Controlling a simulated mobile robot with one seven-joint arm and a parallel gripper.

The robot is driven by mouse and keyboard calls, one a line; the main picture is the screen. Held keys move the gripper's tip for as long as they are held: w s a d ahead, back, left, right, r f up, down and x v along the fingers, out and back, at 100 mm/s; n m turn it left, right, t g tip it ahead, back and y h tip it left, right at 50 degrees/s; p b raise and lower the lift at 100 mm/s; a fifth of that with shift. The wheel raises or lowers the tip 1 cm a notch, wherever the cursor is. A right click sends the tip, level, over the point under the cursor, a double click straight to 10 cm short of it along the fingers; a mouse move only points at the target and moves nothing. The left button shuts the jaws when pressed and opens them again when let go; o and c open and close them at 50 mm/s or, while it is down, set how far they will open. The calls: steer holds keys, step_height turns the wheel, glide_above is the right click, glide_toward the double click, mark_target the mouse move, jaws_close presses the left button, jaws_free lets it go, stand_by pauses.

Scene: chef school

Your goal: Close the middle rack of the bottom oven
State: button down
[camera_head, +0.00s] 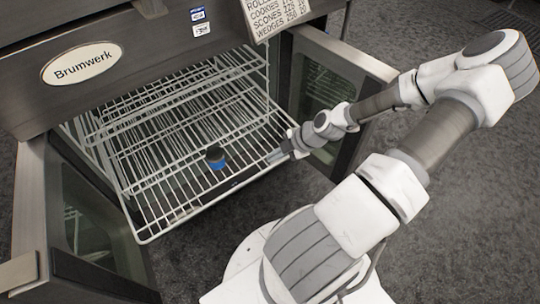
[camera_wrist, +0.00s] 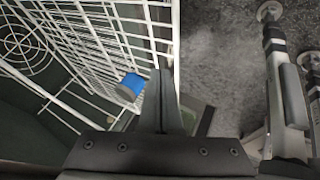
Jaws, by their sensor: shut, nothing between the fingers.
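The oven (camera_head: 150,45) under the Brumwerk badge has both doors open, the left door (camera_head: 95,235) and the right door (camera_head: 330,85). A white wire rack (camera_head: 155,205) is pulled out between them, and further wire racks show behind or below it. A small jar with a blue band (camera_head: 216,158) shows within the rack area; its exact level is unclear. My gripper (camera_head: 276,156) is at the rack's right front edge; contact is unclear. In the wrist view, my gripper's fingers (camera_wrist: 160,100) are together and empty, beside the rack's bars (camera_wrist: 110,45) and the blue jar (camera_wrist: 131,86).
The open right door stands close beside my forearm. The open left door stands beyond the rack's left side. Grey floor (camera_head: 460,210) is clear at the right.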

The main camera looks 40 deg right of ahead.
mark_target(259, 163)
steer(key=b+x, duration=0.2)
steer(key=x, duration=0.5)
steer(key=shift+w+a+f, duration=0.1)
steer(key=shift+a+f, duration=0.05)
steer(key=shift+f, duration=0.05)
steer(key=shift+w, duration=0.1)
